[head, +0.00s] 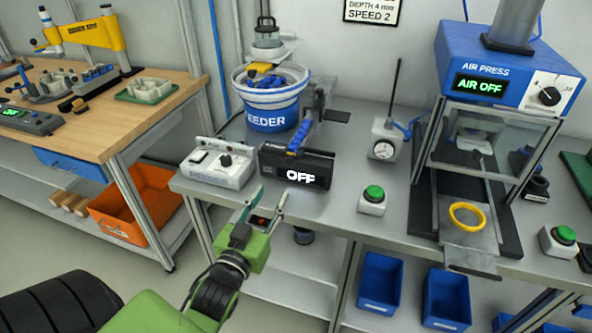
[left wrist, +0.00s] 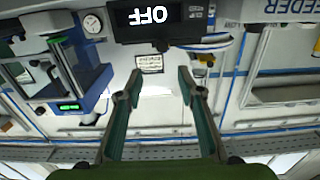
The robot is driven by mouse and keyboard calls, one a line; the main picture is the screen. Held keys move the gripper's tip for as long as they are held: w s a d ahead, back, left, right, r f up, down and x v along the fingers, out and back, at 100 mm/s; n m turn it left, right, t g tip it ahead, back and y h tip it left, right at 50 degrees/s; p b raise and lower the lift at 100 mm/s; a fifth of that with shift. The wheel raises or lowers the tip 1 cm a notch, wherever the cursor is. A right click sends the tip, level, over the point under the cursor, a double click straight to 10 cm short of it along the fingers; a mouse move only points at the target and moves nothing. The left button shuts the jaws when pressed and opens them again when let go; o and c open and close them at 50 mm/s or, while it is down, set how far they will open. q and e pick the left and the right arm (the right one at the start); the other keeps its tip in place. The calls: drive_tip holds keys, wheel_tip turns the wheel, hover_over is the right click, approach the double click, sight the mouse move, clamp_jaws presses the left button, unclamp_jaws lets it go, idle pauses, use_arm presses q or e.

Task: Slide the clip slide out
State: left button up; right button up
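A flat grey metal slide (head: 470,257) lies on the dark track of the blue air press (head: 510,70), its front end sticking out toward me. A yellow ring (head: 468,216) lies on it. No label marks a clip slide, so I cannot tell whether this is it. Blue clips (head: 300,137) sit in a line on the black unit reading OFF (head: 297,166). My left gripper (head: 268,203) is open and empty in front of that unit, well left of the press. In the left wrist view its fingers (left wrist: 160,82) are apart with nothing between them. My right gripper is not seen.
The blue feeder bowl (head: 270,95), a white control box (head: 218,163), a gauge block (head: 385,139) and a green button (head: 373,194) stand on the grey bench. Blue bins (head: 446,297) are below. Bare bench lies between the green button and the press.

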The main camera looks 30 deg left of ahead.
sight(289, 163)
use_arm(q)
drive_tip(key=p+x, duration=0.1)
drive_tip(key=x, duration=1.2)
drive_tip(key=shift+w+a+p, duration=0.2)
drive_tip(key=shift+w+p, duration=0.15)
drive_tip(key=shift+p, duration=0.05)
drive_tip(key=shift+f, duration=0.1)
clamp_jaws()
